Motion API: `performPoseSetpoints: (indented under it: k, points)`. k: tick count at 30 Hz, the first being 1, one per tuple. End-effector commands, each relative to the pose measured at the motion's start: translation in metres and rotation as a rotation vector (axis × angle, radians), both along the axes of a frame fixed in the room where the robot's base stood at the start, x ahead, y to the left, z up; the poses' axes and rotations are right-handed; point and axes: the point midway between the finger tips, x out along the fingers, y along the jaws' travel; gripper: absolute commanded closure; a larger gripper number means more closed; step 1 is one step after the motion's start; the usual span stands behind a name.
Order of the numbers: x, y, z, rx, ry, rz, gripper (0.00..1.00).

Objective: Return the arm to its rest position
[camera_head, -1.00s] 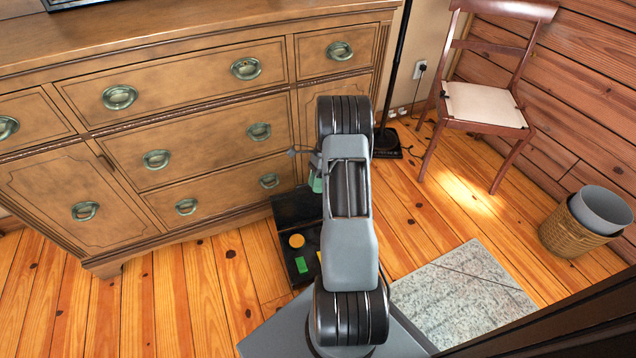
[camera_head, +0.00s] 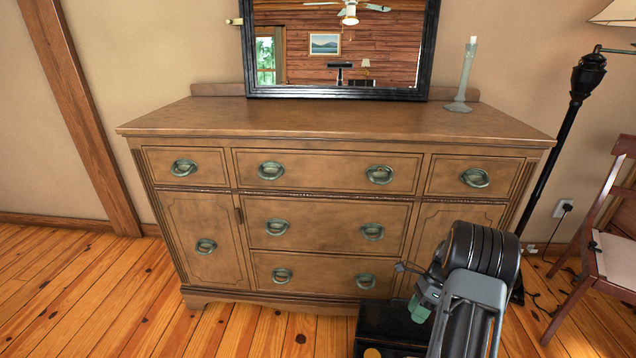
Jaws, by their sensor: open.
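My arm (camera_head: 475,290) shows at the lower right in the head view, folded up in front of the dresser's right end. My gripper (camera_head: 420,300) is mostly hidden behind the arm's links; only a small grey and green part shows at its left side. It is open, and nothing is seen held in it. A black part with an orange disc shows low beside the arm, cut by the bottom edge; I cannot tell what it is.
A wooden dresser (camera_head: 325,210) fills the middle, with a candlestick (camera_head: 461,80) and a black-framed mirror (camera_head: 340,45) on top. A floor lamp (camera_head: 562,130) and a chair (camera_head: 610,240) stand at the right. The floor (camera_head: 100,300) at the left is clear.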

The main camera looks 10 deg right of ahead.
Motion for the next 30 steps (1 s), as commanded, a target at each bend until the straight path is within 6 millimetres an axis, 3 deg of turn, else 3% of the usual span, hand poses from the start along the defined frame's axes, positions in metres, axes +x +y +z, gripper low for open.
performPoseSetpoints:
  k: [2, 5, 8, 14, 18, 24, 30]
  points:
    - [0.0, 0.0, 0.003, -0.002, -0.003, 0.004, 0.6]
    - [0.005, 0.01, 0.041, -0.021, -0.053, 0.08, 0.6]
    - [0.009, 0.028, 0.095, -0.05, -0.134, 0.213, 0.6]
    - [0.008, 0.079, 0.222, -0.121, -0.341, 0.589, 0.6]
    - [-0.005, 0.117, 0.305, -0.17, -0.486, 0.879, 0.6]
    - [-0.035, 0.166, 0.407, -0.239, -0.671, 1.299, 0.6]
    - [-0.068, 0.2, 0.477, -0.304, -0.815, 1.66, 0.6]
